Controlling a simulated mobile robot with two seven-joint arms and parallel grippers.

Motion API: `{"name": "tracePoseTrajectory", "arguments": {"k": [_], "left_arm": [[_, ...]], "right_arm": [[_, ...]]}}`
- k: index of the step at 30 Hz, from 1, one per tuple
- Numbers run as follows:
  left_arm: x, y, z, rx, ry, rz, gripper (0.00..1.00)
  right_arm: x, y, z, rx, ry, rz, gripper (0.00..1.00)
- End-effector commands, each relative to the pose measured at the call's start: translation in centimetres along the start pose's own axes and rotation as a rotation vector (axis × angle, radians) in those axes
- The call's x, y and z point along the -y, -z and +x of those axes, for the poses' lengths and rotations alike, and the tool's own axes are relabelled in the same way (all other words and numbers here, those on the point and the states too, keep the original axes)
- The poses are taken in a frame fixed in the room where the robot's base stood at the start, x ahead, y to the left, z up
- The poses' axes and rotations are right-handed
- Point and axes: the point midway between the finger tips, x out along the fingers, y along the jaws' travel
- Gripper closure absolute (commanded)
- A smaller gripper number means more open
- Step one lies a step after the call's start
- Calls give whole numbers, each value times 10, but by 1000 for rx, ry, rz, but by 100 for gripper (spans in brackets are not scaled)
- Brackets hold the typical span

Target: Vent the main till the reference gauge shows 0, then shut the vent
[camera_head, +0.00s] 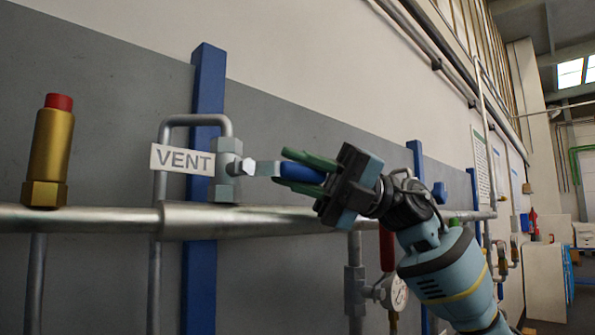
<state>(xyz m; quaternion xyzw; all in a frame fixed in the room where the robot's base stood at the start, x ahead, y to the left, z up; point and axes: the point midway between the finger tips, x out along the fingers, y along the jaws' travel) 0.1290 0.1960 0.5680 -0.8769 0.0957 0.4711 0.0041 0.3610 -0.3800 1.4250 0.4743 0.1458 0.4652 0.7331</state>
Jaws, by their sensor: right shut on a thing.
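The vent valve (227,170) stands on top of the main pipe (240,221), with a bent grey pipe rising beside it. A white sign (182,160) reading VENT is at its left. The blue lever handle (302,172) points right from the valve, roughly along the main. My right gripper (305,174) is shut on this blue handle, with its green fingers above and below it. My left gripper is not in view.
A brass fitting with a red cap (50,155) stands on the main at the left. A red handle (387,248) hangs below the main near my arm. Blue wall posts (203,100) stand behind the pipes. The room opens at the far right.

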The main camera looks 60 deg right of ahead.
Motion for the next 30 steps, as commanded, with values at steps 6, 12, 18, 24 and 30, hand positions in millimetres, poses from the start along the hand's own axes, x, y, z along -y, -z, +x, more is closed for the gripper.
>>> {"name": "tracePoseTrajectory", "arguments": {"k": [6, 12, 18, 24, 30], "left_arm": [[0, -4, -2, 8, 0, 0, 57], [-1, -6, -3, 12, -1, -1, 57], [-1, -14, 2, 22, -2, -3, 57], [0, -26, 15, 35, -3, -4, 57], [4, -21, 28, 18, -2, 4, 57]], "right_arm": [[1, 0, 0, -1, 0, 2, 57], [1, 0, 0, -1, 1, 1, 57], [4, 0, -9, 1, 4, 3, 57], [6, 0, -36, 2, 3, 5, 57], [4, 0, -63, 1, 2, 4, 57]]}}
